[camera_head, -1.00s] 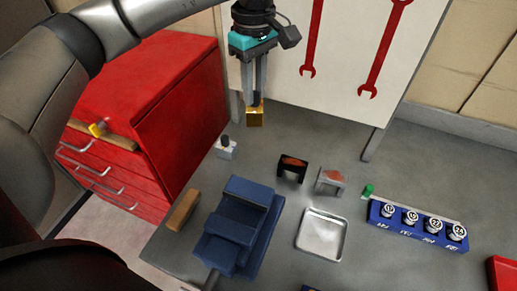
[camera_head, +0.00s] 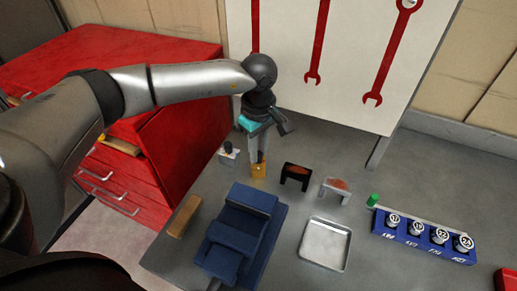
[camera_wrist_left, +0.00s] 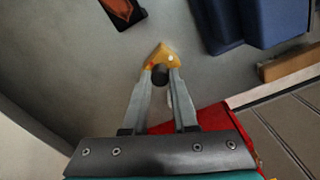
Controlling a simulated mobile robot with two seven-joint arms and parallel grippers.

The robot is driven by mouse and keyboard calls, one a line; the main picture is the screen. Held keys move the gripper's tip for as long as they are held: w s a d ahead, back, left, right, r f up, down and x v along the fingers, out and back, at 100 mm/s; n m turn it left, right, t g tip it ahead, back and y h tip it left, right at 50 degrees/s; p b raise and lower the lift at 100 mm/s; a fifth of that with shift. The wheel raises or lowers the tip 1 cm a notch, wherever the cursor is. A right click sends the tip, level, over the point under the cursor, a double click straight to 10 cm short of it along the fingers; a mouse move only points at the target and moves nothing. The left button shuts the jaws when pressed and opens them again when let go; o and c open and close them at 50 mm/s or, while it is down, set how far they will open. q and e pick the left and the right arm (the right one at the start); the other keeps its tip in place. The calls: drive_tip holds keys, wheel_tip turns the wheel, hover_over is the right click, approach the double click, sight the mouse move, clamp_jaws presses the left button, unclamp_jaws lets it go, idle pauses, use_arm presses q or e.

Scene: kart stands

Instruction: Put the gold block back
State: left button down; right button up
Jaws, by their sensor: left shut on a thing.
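The gold block (camera_head: 259,171) is at or just above the grey bench top, between a small white block with a dark knob and the black stand. My left gripper (camera_head: 258,158) points down from above and is shut on the gold block. In the left wrist view the gold block (camera_wrist_left: 163,55) sits at the fingertips of the left gripper (camera_wrist_left: 160,72), with a dark round knob between the fingers. I cannot tell whether its underside touches the bench. My right gripper is not in view.
Close to the gold block are the white block (camera_head: 229,155) on its left and the black stand (camera_head: 295,176) on its right. A grey stand (camera_head: 335,190), metal tray (camera_head: 325,244), blue vise (camera_head: 240,235), wooden block (camera_head: 184,216) and blue socket holder (camera_head: 420,238) are also on the bench.

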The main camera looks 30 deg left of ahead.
use_arm(q)
drive_tip(key=c, duration=0.7)
unclamp_jaws()
wheel_tip(320, 180, up, 12)
idle(0.6)
